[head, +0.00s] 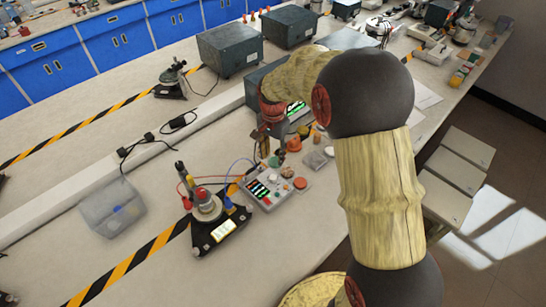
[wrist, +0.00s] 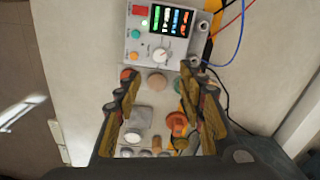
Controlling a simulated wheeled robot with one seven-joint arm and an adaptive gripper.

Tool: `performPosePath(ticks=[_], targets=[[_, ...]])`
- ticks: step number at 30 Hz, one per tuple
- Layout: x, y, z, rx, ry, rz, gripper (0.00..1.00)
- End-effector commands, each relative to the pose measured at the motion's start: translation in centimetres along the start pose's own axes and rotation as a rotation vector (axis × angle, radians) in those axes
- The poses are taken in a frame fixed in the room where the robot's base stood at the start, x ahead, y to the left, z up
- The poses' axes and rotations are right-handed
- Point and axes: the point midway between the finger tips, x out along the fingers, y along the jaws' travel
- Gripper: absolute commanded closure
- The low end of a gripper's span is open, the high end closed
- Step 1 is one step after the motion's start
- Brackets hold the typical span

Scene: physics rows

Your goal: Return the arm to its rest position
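My arm (head: 378,180), with yellow and dark grey links, comes up from the bottom right of the head view and bends over the bench. My gripper (head: 264,142) hangs past the bend, pointing down above the bench, partly hidden by my wrist. In the wrist view my gripper (wrist: 159,80) has its two fingers spread wide apart. Nothing appears held between them. Small objects on the bench show below and between the fingers, including an orange knob-like piece (wrist: 177,124) and a grey block with a round white top (wrist: 134,129).
A control box with a lit display (head: 275,186) sits just in front of my gripper. Grey boxes (head: 230,48) stand behind. The front left bench is mostly clear.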

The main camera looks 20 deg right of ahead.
Motion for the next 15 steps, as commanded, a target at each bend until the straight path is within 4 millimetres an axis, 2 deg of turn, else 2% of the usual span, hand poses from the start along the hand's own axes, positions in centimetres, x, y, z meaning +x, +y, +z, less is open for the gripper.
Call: performPosePath(ticks=[11,15], targets=[[0.01,-0.02,-0.02,-0.001,0.0,-0.001,0.6],[0.02,-0.02,-0.01,-0.05,0.0,-0.001,0.6]])
